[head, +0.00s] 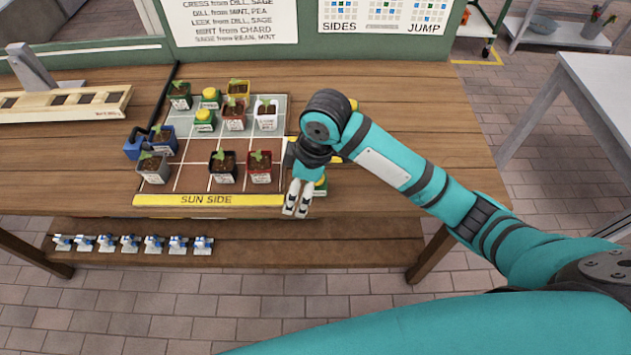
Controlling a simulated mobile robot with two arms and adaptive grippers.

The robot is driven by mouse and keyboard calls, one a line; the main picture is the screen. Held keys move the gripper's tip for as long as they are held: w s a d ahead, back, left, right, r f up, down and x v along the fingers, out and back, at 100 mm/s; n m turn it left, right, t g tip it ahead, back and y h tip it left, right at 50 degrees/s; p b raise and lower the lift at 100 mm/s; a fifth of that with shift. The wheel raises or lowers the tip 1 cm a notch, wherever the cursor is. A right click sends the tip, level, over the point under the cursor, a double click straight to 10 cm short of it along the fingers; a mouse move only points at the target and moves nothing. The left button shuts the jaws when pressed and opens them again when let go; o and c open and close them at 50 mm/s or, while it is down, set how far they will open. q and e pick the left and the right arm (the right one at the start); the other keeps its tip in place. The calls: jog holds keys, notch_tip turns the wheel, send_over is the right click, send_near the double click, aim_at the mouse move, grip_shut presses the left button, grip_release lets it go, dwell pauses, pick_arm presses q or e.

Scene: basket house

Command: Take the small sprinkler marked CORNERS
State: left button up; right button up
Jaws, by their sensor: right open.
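A row of several small blue-and-white devices (133,243), which look like the sprinklers, stands on the lower shelf under the front edge of the table. Their markings are too small to read, so I cannot tell which one is marked CORNERS. My right gripper (297,211) points down at the front right corner of the planting board, above and to the right of the row. It is open, with nothing seen between its fingers. It partly hides a green-and-yellow item (320,186) behind it. My left gripper is not in view.
The planting board (190,183) holds several potted seedlings, with a yellow SUN SIDE strip (207,200) in front. A blue can-like object (135,145) and a wooden rack (60,112) stand left. The lower shelf (320,243) is clear right of the row. A grey table (610,90) stands right.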

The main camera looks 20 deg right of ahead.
jog(key=w+d+r+n+g+h, duration=0.1)
jog(key=w+d+r+n+h, duration=0.1)
jog(key=w+d+r, duration=0.55)
jog(key=f, duration=0.3)
jog(key=s+a+f+p, duration=0.1)
jog(key=f, duration=0.3)
jog(key=s+f, duration=0.1)
jog(key=f, duration=0.2)
jog(key=shift+a+f, duration=0.15)
jog(key=shift+a, duration=0.25)
jog(key=f, duration=0.2)
jog(key=f+p, duration=0.1)
jog(key=f, duration=0.2)
jog(key=shift+w+d+f+p, duration=0.25)
jog(key=shift+f+p, duration=0.05)
jog(key=shift+p, duration=0.05)
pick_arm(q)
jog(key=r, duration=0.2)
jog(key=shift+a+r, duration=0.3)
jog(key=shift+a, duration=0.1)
pick_arm(e)
jog(key=c, duration=1.4)
